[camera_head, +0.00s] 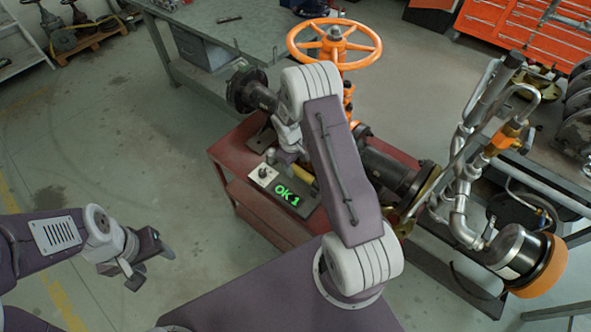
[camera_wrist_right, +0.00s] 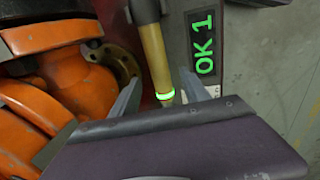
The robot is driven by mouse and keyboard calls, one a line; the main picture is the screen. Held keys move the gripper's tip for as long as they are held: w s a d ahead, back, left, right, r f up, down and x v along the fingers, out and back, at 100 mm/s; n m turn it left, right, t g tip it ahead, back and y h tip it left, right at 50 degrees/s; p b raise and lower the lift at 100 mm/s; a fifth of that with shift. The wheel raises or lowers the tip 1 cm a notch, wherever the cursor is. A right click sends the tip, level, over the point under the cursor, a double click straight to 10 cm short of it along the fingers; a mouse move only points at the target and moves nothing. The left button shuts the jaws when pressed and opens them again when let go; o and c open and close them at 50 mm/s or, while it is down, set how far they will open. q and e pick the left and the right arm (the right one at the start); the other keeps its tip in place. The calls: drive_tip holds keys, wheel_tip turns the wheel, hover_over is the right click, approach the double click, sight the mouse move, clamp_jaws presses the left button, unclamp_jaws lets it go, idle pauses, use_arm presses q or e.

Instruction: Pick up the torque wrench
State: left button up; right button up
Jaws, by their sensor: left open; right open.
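The torque wrench (camera_wrist_right: 154,55) shows in the right wrist view as a yellow shaft with a glowing green ring and a dark upper end. In the head view a short yellow piece of it (camera_head: 305,181) shows beside the green "OK 1" display (camera_head: 287,194); my right arm hides much of the rest. My right gripper (camera_wrist_right: 160,78) is open, with one finger on each side of the yellow shaft; I cannot tell whether they touch it. My left gripper (camera_head: 150,261) is open and empty above the floor at lower left.
Orange valve parts (camera_wrist_right: 75,85) stand close left of the shaft in the right wrist view. Metal piping (camera_head: 468,165) stands to the right.

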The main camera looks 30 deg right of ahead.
sight(296, 168)
drive_tip(key=f, duration=0.5)
drive_tip(key=shift+w+d, duration=0.3)
drive_tip(key=shift+w, duration=0.05)
drive_tip(key=shift+s, duration=0.1)
clamp_jaws()
drive_tip(key=shift+r, duration=0.1)
idle(0.7)
